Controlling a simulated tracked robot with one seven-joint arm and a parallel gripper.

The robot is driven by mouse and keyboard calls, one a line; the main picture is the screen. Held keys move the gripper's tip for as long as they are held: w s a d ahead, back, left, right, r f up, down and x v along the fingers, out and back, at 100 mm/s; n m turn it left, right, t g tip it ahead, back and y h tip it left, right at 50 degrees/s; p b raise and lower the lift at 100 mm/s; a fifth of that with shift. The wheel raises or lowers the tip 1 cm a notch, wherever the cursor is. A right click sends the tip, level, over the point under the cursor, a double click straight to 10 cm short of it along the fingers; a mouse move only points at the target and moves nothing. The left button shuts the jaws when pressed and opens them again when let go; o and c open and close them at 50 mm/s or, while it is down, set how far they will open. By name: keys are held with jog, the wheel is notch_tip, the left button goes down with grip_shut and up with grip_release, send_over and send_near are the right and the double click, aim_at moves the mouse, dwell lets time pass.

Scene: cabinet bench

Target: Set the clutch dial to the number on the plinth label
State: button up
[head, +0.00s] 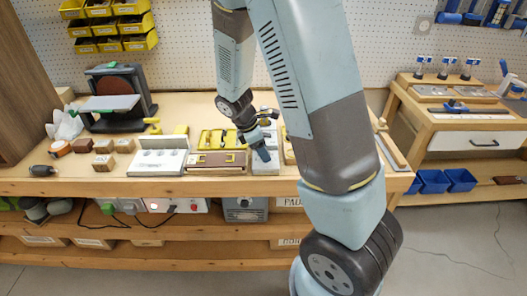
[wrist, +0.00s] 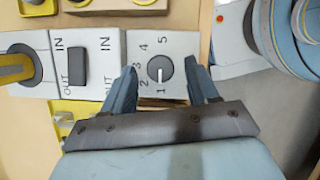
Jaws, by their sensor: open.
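The clutch dial (wrist: 160,68) is a round dark knob on a white plate (wrist: 140,41), with numbers 1 to 5 around it in the wrist view. Its pale pointer line appears to point at the 1. My gripper (wrist: 161,74) is open, with one finger on each side of the dial; I cannot tell whether either touches it. In the head view my gripper (head: 262,154) hangs over the bench and hides the dial. I cannot make out a plinth label number in either view.
Beside the dial are a switch plate (wrist: 99,41) marked IN and OUT and another plate with a yellow-handled knob (wrist: 15,68).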

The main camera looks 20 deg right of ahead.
jog(key=shift+d+f, duration=0.2)
jog(key=shift+f, duration=0.25)
jog(key=shift+c, duration=0.4)
jog(key=c, duration=1)
jog(key=shift+o, duration=0.2)
